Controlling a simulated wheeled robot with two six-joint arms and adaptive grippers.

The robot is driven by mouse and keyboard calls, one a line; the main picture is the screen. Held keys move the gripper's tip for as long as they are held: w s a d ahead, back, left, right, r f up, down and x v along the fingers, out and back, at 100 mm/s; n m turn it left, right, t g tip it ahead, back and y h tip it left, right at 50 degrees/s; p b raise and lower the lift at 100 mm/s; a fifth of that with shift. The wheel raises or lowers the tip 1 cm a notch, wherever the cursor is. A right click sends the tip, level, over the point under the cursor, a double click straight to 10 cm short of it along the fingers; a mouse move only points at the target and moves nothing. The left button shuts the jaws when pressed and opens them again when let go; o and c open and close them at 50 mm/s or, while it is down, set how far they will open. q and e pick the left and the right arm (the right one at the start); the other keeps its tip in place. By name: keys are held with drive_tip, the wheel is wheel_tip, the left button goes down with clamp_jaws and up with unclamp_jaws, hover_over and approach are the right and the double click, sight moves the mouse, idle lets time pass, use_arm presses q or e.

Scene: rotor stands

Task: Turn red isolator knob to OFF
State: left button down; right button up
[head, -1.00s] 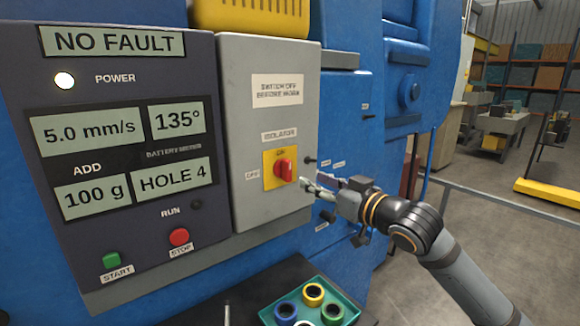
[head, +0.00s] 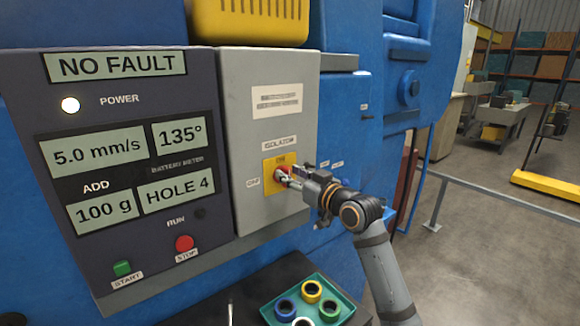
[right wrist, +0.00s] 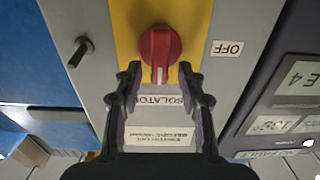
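The red isolator knob (right wrist: 160,50) sits on a yellow plate (right wrist: 122,18) on the grey box. In the right wrist view, which is upside down, its white mark points to the ISOLATOR label, away from the OFF label (right wrist: 227,48). In the head view the OFF label (head: 253,182) is left of the plate, and my gripper partly hides the knob (head: 284,171). My right gripper (head: 289,178) is open at the knob. In the right wrist view its fingertips (right wrist: 159,72) are on either side of the knob, with gaps. My left gripper is not in view.
A small black latch (right wrist: 80,52) sticks out beside the plate. The dark control panel (head: 150,220) with START (head: 122,268) and STOP (head: 184,243) buttons adjoins the grey box (head: 262,60). A green tray (head: 338,304) with coloured rings lies below.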

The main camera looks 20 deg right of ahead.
drive_tip(key=shift+w+a, duration=0.1)
drive_tip(key=shift+w, duration=0.3)
clamp_jaws()
